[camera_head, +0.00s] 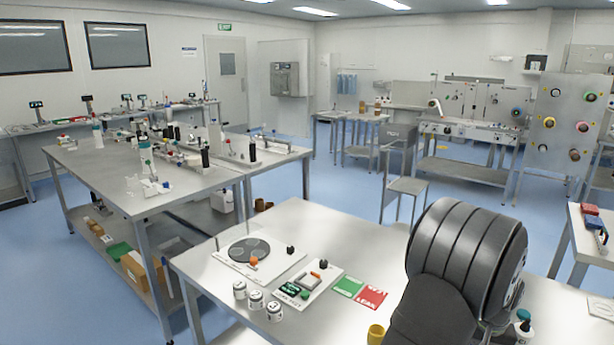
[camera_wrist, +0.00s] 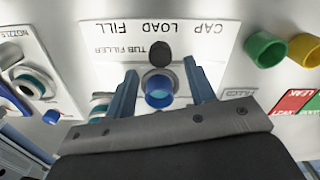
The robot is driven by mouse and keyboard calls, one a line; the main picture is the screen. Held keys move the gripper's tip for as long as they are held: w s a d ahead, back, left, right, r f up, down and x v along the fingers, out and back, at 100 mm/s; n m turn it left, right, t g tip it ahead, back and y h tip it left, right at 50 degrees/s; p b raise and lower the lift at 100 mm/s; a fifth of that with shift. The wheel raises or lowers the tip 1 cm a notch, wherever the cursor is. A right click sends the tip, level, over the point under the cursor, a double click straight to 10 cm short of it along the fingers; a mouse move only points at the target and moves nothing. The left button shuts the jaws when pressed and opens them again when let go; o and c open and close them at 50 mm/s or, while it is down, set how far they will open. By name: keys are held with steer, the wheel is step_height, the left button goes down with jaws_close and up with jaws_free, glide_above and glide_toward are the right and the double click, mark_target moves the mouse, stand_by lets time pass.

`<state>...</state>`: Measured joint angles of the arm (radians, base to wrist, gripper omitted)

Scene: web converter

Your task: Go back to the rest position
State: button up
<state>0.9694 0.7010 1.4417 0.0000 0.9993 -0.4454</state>
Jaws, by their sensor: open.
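My gripper (camera_wrist: 160,66) shows in the wrist view as two blue fingers spread apart, with nothing held between them. It is over a white panel (camera_wrist: 105,32) printed, upside down in this view, with "CAP LOAD FILL" and "TUB FILLER". A blue-rimmed round tub or holder (camera_wrist: 159,98) shows in the gap between the fingers, with clear space on both sides. A black round knob (camera_wrist: 160,52) is just beyond it. In the head view my dark arm covers the right front of the white table, and my gripper is hidden there.
In the wrist view, green (camera_wrist: 264,50) and yellow (camera_wrist: 304,47) cups stand at right, and a nozzle station (camera_wrist: 30,80) at left. In the head view, white tubs (camera_head: 256,300), a dark disc plate (camera_head: 249,251) and green and red cards (camera_head: 368,297) lie on the table (camera_head: 330,235).

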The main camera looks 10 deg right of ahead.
step_height(320, 180, down, 4)
steer(key=shift+f, duration=0.1)
steer(key=shift+s+d, duration=0.15)
steer(key=shift+d, duration=0.05)
steer(key=o, duration=1.1)
step_height(320, 180, up, 19)
steer(key=s+a+m+t+h, duration=0.1)
steer(key=s+m+t+h, duration=0.1)
steer(key=m+t, duration=0.1)
steer(key=shift+s+a+h, duration=0.2)
steer(key=shift+a+h, duration=0.1)
steer(key=shift+a, duration=0.1)
steer(key=x, duration=0.9)
steer(key=shift+w+f, duration=0.15)
steer(key=shift+w, duration=0.05)
steer(key=shift+d, duration=0.1)
steer(key=v, duration=1)
